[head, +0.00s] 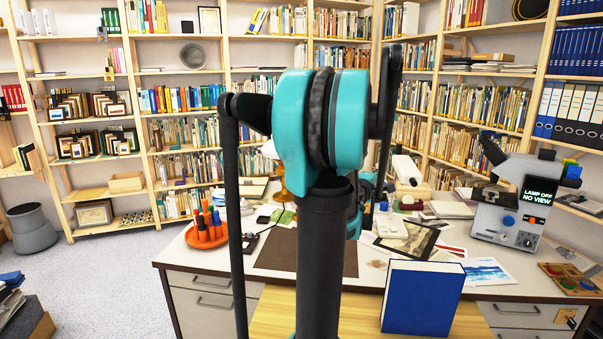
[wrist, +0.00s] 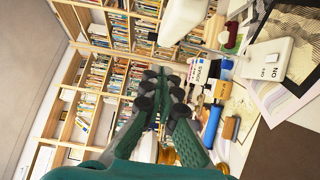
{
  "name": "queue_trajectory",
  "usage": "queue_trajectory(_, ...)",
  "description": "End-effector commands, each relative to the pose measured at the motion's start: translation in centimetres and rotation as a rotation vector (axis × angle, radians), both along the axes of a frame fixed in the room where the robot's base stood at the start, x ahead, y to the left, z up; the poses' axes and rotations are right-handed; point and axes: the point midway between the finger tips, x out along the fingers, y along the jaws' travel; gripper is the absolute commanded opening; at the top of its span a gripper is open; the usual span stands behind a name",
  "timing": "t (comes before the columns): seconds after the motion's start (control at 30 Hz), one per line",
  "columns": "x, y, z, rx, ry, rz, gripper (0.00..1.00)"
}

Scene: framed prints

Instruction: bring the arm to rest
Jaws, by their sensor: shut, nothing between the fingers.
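My gripper (wrist: 163,90) shows in the wrist view with its dark green fingers together and nothing held between them. It points over the desk's edge, with bookshelves beyond it. In the head view my teal and black arm stands upright in the middle and hides most of my gripper. The wrist view is turned on its side, with the desk to the right and the floor to the left. I cannot tell whether the fingers touch anything on the desk.
The desk (head: 205,272) carries an orange pen holder (head: 206,238), a blue book (head: 423,299) standing at the front, a grey microscope (head: 514,205) at right, and loose prints. Tall bookshelves (head: 180,100) line the walls. A grey bin (head: 32,229) stands on open carpet at left.

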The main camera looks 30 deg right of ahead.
Motion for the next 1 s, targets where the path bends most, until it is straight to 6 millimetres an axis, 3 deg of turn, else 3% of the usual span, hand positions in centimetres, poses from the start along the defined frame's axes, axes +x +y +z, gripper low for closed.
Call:
queue_trajectory(0.2, 0.1, 0.7, -0.2, 0.019, -0.017, 0.000, 0.00)
queue_trajectory(0.27, 0.1, 1.8, -0.6, 0.052, -0.046, -0.003, 0.00)
queue_trajectory(0.37, 0.1, 5.1, -2.1, 0.165, -0.122, -0.013, 0.00)
queue_trajectory(0.47, -0.3, 10.0, -5.0, 0.343, -0.202, -0.029, 0.00)
queue_trajectory(0.67, -2.2, 20.9, -13.0, 0.747, -0.252, -0.070, 0.00)
queue_trajectory(0.8, -4.3, 28.8, -18.2, 1.005, -0.206, -0.090, 0.00)
queue_trajectory(1.0, -8.8, 39.8, -24.1, 1.326, -0.060, -0.112, 0.00)
